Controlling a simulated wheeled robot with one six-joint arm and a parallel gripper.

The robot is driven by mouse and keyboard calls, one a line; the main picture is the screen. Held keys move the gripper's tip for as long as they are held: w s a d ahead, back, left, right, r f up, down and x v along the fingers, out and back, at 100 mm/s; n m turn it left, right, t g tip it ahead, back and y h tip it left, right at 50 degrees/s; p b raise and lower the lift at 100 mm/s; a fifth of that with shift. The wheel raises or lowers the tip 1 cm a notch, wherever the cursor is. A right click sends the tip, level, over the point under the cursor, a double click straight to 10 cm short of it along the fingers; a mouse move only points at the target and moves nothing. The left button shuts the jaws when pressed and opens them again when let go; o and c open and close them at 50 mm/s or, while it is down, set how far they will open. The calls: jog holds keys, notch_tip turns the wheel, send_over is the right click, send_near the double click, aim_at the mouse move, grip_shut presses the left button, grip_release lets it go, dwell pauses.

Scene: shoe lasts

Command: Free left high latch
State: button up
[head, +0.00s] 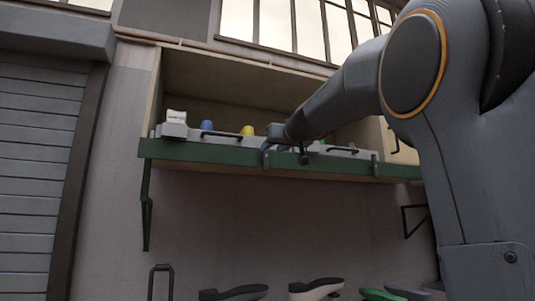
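A high shelf with a green front edge (205,152) runs across the wall. A small grey latch-like tab (266,159) sits on this edge left of its middle, and a similar tab (375,166) sits further right. My gripper (286,142) is at the shelf front, just above and right of the left tab. Its fingers are small and dark against the shelf, so I cannot tell whether they are open or shut, or whether they touch the tab.
Grey trays with black handles (228,135) stand on the shelf, with blue and yellow pieces and a white block (176,117) behind. Green brackets (147,205) hang below. Several shoe-shaped pieces (316,288) lie lower down. My arm covers the right side. Wall below the shelf is clear.

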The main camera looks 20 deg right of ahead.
aim_at(267, 152)
jog(key=shift+w+p, duration=1)
jog(key=shift+w, duration=1.8)
grip_shut()
